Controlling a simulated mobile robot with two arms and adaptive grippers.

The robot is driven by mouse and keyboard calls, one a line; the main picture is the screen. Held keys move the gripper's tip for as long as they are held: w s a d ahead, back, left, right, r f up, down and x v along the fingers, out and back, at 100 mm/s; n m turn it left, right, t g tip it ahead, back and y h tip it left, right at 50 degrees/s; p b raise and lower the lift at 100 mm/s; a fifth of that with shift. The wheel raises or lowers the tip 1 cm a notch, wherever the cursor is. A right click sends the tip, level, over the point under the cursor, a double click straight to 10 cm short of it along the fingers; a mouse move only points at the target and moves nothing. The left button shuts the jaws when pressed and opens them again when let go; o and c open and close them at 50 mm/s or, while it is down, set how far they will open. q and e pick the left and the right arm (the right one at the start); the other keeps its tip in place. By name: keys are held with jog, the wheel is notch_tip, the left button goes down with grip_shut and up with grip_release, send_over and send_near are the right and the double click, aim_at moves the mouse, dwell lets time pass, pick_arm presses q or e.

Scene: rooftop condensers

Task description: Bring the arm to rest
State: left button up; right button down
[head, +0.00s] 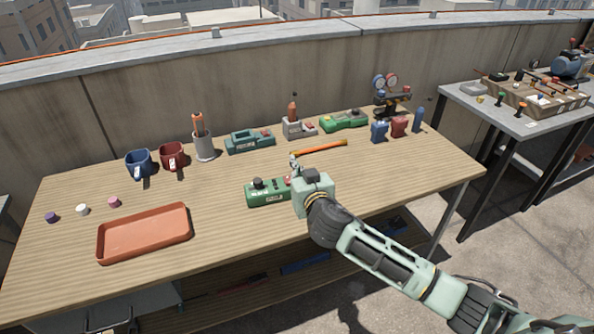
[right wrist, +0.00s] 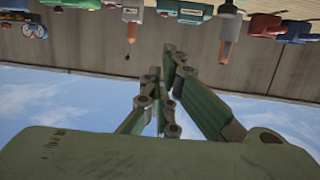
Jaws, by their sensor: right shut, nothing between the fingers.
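My right arm reaches in from the lower right in the head view. Its gripper (head: 294,162) is over the middle of the wooden workbench (head: 230,215), just beside a green device with a dark knob (head: 265,193). In the right wrist view the fingers of this gripper (right wrist: 160,75) come together with nothing between them. That view looks past the fingers toward the wall, with the bench items upside down along the top. I cannot tell from these views whether the gripper touches the green device. My left gripper is not in view.
An orange tray (head: 145,233) lies at front left. An orange-handled tool (head: 319,149) lies beyond the gripper. Gauges (head: 392,95) stand at back right. A grey side table (head: 500,112) is at right.

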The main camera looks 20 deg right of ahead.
dwell(0.3)
jog(key=s+a+f+g, duration=0.25)
jog(key=s+f, duration=0.35)
jog(key=s, duration=0.4)
jog(key=s+a+f+g, duration=0.1)
jog(key=s+f+g, duration=0.4)
jog(key=s, duration=0.4)
jog(key=s+f+n+g+y, duration=0.1)
jog(key=s+f+g, duration=0.1)
jog(key=s, duration=1)
jog(key=s+f+n+g, duration=0.2)
jog(key=s+g, duration=0.1)
jog(key=s, duration=0.8)
notch_tip(320, 180, down, 27)
jog(key=s+g, duration=0.1)
jog(key=s, duration=0.1)
jog(key=s+d+f, duration=0.1)
jog(key=s+f, duration=0.6)
jog(key=s, duration=0.1)
jog(key=s+d+f+g, duration=0.1)
jog(key=s+d+f, duration=0.1)
jog(key=s+f, duration=0.6)
jog(key=shift+s+d+f, duration=0.25)
jog(key=shift+d, duration=0.05)
